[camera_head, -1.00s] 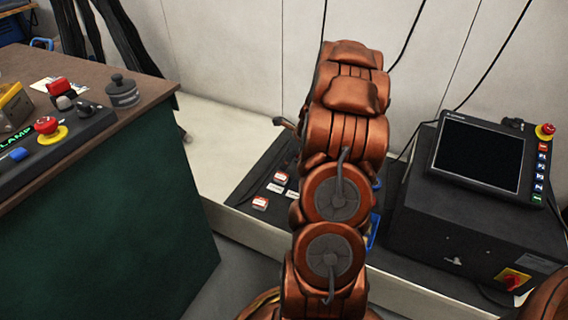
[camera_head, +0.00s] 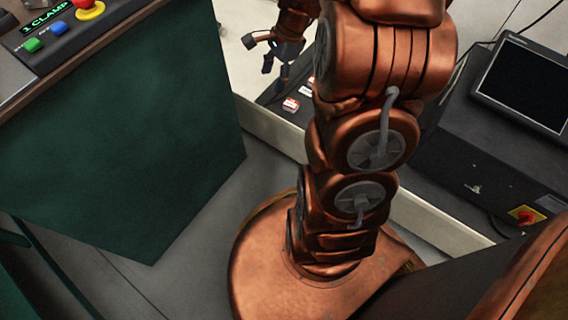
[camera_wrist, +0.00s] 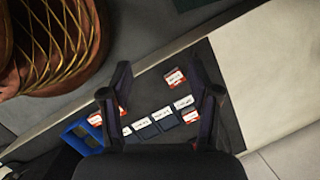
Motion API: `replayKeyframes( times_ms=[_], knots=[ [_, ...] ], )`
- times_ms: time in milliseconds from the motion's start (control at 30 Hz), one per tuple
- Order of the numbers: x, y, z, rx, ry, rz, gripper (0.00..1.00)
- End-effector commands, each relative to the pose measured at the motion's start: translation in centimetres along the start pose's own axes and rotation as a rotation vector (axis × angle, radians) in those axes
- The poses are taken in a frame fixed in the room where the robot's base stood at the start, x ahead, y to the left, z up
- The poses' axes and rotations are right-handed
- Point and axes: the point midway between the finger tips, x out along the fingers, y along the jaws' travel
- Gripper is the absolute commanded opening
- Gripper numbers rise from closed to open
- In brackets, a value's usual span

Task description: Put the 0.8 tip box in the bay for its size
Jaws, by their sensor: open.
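My gripper (camera_wrist: 160,82) is open and empty in the wrist view, its two dark fingers above a dark mat (camera_wrist: 226,104). A red-and-white box (camera_wrist: 175,78) lies on the mat beyond a row of white labels (camera_wrist: 162,113) with dark bays. Another red-and-white box (camera_wrist: 190,117) is near the right finger, and one (camera_wrist: 96,119) is by the left finger, partly hidden. The print is too small to tell which is 0.8. In the head view my gripper (camera_head: 262,53) hangs above the mat, near a red-and-white box (camera_head: 291,104).
A blue frame (camera_wrist: 77,133) stands at the left end of the bays. A black console with a screen (camera_head: 524,82) stands at the right in the head view. A green-sided bench (camera_head: 120,140) with a button panel is at the left.

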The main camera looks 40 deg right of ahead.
Motion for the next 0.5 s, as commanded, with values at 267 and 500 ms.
replayKeyframes(
  times_ms=[267, 500],
  knots=[
    [-1.3, 8.6, 9.4, -0.625, 0.001, 0.181, 0.61],
    [-2.5, 17.4, 13.1, -1.139, -0.024, 0.352, 0.61]
  ],
)
